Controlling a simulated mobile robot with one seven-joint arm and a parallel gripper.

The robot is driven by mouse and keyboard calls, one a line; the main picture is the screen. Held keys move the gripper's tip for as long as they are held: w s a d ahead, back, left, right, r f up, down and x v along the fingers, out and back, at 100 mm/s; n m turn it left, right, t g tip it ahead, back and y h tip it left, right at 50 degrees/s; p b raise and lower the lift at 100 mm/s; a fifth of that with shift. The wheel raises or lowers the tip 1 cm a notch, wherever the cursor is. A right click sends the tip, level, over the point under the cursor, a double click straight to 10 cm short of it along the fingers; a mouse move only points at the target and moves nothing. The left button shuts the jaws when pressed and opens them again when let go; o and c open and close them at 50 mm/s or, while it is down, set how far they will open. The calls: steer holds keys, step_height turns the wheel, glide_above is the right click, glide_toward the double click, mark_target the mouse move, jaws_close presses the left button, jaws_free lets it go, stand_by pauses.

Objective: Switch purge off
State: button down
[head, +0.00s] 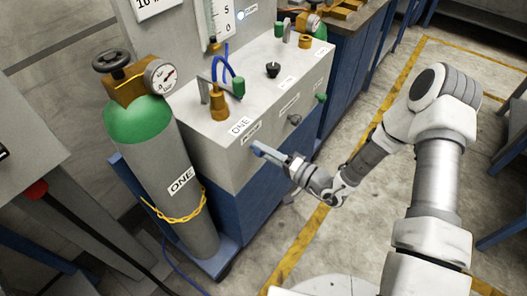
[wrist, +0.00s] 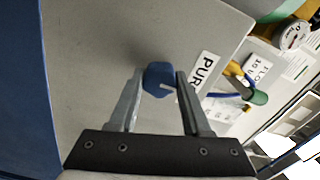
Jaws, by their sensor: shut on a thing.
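The purge knob is a blue, rounded knob (wrist: 156,78) on the grey front panel (wrist: 95,60). It has a small pale mark towards its lower right. A white label starting "PUR" (wrist: 203,70) is beside it. My gripper (wrist: 162,86) has one finger on each side of the knob and is shut on it. In the head view my gripper (head: 268,152) reaches the front of the grey cabinet (head: 225,152) below the label "ONE" (head: 240,126).
A green-topped gas cylinder (head: 150,150) marked "ONE" stands left of the cabinet, with a yellow chain. Other knobs (head: 295,119) sit along the front panel to the right. Brass and green fittings (head: 218,100) stand on top.

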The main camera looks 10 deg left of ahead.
stand_by(0.4)
steer(key=shift+c, duration=1.8)
jaws_free()
steer(key=v, duration=1.7)
steer(key=shift+d, duration=0.2)
steer(key=shift+s, duration=0.15)
